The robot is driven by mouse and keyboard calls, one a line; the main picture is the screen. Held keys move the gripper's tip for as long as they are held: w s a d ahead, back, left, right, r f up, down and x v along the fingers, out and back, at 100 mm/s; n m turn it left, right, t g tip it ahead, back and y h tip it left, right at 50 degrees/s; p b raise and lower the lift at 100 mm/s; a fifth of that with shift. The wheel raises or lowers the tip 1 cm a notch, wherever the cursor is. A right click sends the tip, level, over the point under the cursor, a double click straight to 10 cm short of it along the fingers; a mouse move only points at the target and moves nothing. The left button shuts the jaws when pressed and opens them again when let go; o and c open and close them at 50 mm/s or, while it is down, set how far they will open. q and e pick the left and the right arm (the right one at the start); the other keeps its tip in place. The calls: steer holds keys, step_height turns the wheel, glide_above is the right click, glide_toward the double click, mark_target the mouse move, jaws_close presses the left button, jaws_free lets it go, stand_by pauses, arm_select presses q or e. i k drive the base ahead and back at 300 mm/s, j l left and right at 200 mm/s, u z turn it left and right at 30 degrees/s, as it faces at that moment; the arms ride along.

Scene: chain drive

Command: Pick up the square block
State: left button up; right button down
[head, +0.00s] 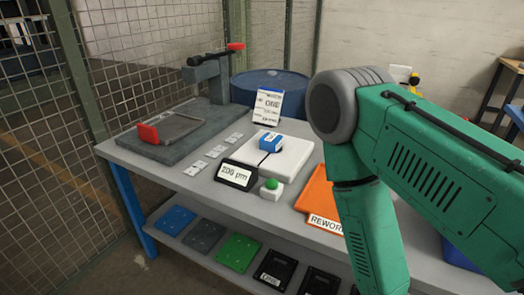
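A small blue block (269,141) with a pale label or face sits on a white plate (292,158) in the middle of the workbench. It is the only block-like piece I can make out, and I cannot tell for sure that it is the square block. A dark cable or rod runs from its lower left. Nothing is touching it from above. My green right arm (420,150) comes in from the right and bends down past the bottom edge, so its gripper is out of view. My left arm and gripper are not in view.
A grey fixture plate (185,145) with a red-handled clamp (148,133) is at left. A display (236,175), green button (271,184) and orange rework area (316,190) are at front. A sign (267,107) stands behind. Coloured plates lie on the lower shelf (215,262).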

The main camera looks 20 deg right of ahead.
mark_target(270, 142)
steer(key=i+j, duration=0.2)
steer(key=i, duration=0.15)
steer(key=i+j, duration=0.2)
steer(key=i, duration=0.15)
steer(key=z, duration=0.4)
steer(key=i+j+z, duration=0.1)
steer(key=z, duration=0.65)
steer(key=i+j+z, duration=0.1)
steer(key=z, duration=0.3)
